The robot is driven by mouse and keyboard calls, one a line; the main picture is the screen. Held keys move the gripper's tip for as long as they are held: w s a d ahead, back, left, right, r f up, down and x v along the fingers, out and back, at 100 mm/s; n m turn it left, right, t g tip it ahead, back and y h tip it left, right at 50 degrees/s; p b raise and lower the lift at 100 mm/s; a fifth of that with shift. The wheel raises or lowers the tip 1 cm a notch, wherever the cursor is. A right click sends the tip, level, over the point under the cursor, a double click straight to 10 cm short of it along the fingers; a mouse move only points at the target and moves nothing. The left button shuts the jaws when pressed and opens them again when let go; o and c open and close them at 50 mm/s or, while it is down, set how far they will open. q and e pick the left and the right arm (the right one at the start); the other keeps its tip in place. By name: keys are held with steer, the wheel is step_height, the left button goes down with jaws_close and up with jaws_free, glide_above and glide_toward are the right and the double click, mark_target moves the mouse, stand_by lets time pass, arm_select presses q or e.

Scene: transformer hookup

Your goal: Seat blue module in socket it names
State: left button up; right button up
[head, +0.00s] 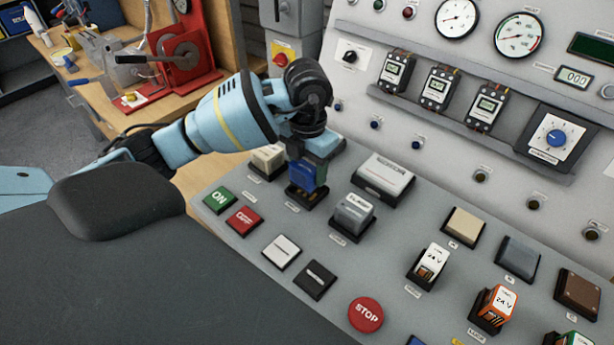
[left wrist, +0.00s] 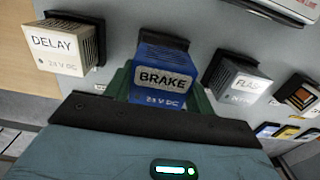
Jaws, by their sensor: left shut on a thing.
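The blue module (head: 306,174) is at a socket in the row on the grey control panel (head: 237,270). In the left wrist view its label on the blue module (left wrist: 163,80) reads BRAKE, 24 V DC. My left gripper (head: 309,165) is above it and shut on it, with the green fingers on either side. The socket's own label is too small to read. My right gripper is not in view.
A pale DELAY module (left wrist: 65,42) stands left of the blue one and a grey FLASH module (left wrist: 236,78) stands right of it.

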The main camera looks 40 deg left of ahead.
arm_select(q)
steer(key=shift+s+f, duration=0.1)
steer(key=shift+f, duration=1.45)
steer(key=shift+f, duration=0.2)
steer(key=o, duration=0.7)
steer(key=shift+o, duration=1.7)
